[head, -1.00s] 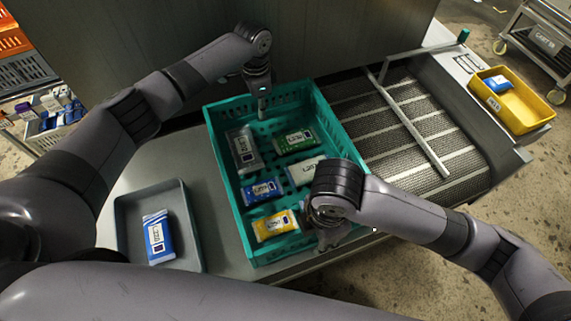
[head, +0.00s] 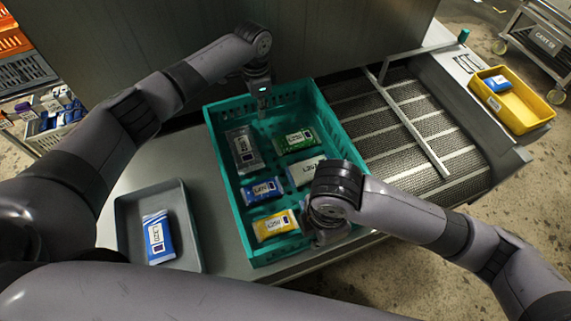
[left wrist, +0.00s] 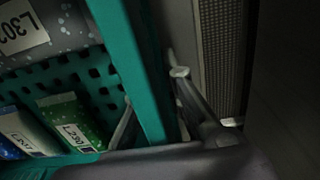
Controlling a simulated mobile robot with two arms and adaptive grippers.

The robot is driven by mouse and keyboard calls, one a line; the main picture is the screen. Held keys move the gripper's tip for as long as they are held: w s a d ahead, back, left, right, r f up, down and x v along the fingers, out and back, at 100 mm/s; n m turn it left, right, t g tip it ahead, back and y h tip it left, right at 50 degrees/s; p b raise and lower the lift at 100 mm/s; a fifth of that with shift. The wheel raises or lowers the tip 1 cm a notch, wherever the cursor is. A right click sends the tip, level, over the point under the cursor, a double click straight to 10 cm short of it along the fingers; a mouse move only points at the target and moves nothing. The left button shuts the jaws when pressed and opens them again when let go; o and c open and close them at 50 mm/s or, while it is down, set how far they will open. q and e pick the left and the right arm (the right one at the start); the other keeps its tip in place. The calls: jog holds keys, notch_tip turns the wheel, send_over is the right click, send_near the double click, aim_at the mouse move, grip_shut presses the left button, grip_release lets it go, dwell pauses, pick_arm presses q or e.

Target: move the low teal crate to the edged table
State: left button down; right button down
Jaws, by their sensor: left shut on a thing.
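The low teal crate (head: 348,124) stands on a grey metal surface, beside a mesh conveyor. Several packets lie in it: grey, green, white, blue and yellow. My left gripper (head: 262,108) is at the crate's far wall. In the left wrist view its fingers (left wrist: 152,98) stand on both sides of the teal wall (left wrist: 140,70), shut on it. My right gripper (head: 330,236) is at the crate's near right corner; my wrist hides its fingers, so its grip does not show. I cannot pick out the edged table for certain.
A grey tray (head: 122,222) with a blue packet (head: 158,238) sits left of the crate. The mesh conveyor (head: 440,130) with a slanting bar lies to the right. A yellow bin (head: 535,113) stands beyond it, and a wheeled cart (head: 540,38) at top right. A large metal panel rises behind the crate.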

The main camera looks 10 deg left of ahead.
pick_arm(q)
jog(key=shift+w+r, duration=0.15)
jog(key=shift+r, duration=0.1)
pick_arm(e)
jog(key=shift+w+r, duration=0.1)
jog(key=shift+r, duration=0.15)
dwell(0.4)
